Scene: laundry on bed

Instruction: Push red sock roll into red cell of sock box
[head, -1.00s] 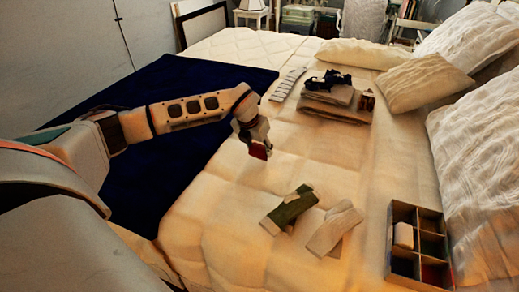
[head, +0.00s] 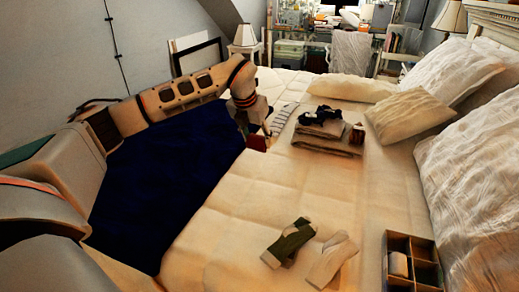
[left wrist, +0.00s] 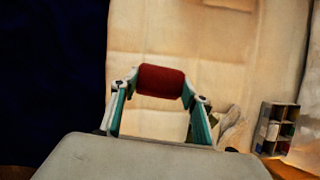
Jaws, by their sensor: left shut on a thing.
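The red sock roll (head: 257,143) is small in the head view, held at the tip of my left arm. In the left wrist view the red sock roll (left wrist: 161,82) lies crosswise between the two fingers of my left gripper (left wrist: 162,88), which is shut on it. In the head view my left gripper (head: 254,128) is above the bed, left of the folded stack and far from the box. The sock box (head: 411,236) is at the lower right, with several cells; a white roll (head: 398,264) is in a left cell.
A green sock (head: 290,243) and a pale sock (head: 332,260) lie left of the box. A folded stack (head: 328,142) with dark cloth on top and a striped item (head: 283,118) lie farther back. Pillows (head: 408,112) line the right. The bed's middle is clear.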

